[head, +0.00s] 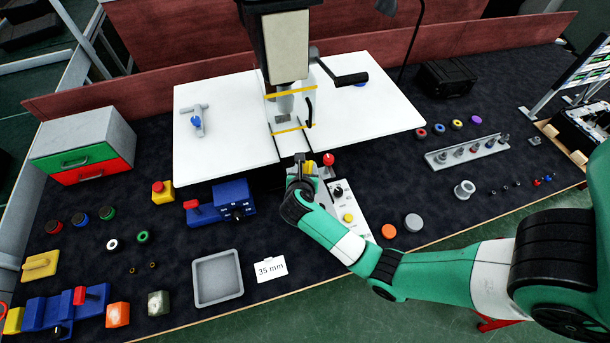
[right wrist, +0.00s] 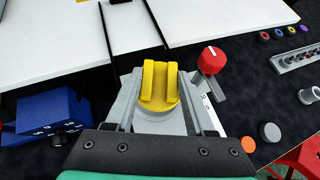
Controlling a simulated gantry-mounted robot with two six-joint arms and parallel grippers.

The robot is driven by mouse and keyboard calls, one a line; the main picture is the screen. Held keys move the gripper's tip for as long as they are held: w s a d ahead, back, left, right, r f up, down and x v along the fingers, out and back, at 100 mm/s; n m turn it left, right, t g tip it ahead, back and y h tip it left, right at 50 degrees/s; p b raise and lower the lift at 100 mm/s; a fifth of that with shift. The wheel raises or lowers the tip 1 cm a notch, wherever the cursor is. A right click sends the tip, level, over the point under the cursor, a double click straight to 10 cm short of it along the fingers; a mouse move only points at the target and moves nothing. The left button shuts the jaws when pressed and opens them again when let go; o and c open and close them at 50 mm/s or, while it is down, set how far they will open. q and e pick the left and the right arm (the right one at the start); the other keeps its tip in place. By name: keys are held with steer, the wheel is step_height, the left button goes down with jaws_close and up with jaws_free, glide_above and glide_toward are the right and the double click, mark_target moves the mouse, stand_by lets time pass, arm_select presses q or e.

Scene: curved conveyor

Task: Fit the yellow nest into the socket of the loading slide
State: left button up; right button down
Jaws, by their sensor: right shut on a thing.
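The yellow nest (right wrist: 158,84), a small block with an upright groove, shows in the middle of the right wrist view. My right gripper (head: 301,172) is shut on it, at the front of the press. A grey rounded part (right wrist: 162,121) and grey sloping sides (right wrist: 125,105) lie around and under the nest. I cannot tell whether the nest is seated in the socket or just above it. The slide's track (head: 291,143) runs back under the press between the white boards. My left gripper is not in view.
A red knob (right wrist: 211,58) stands close to the right of the nest, by a control panel (head: 346,207). A blue device (head: 221,203) is to the left. A grey tray (head: 217,277) and a "35 mm" card (head: 271,268) lie in front.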

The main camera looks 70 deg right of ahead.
steer(key=shift+w+d+f+b, duration=0.15)
steer(key=shift+f+b, duration=0.25)
steer(key=shift+f, duration=1.35)
steer(key=shift+f, duration=0.2)
steer(key=shift+c, duration=1.3)
jaws_free()
steer(key=shift+a+r, duration=0.25)
steer(key=shift+r, duration=0.15)
steer(key=p+v, duration=0.2)
steer(key=v, duration=0.9)
steer(key=shift+a+r, duration=0.15)
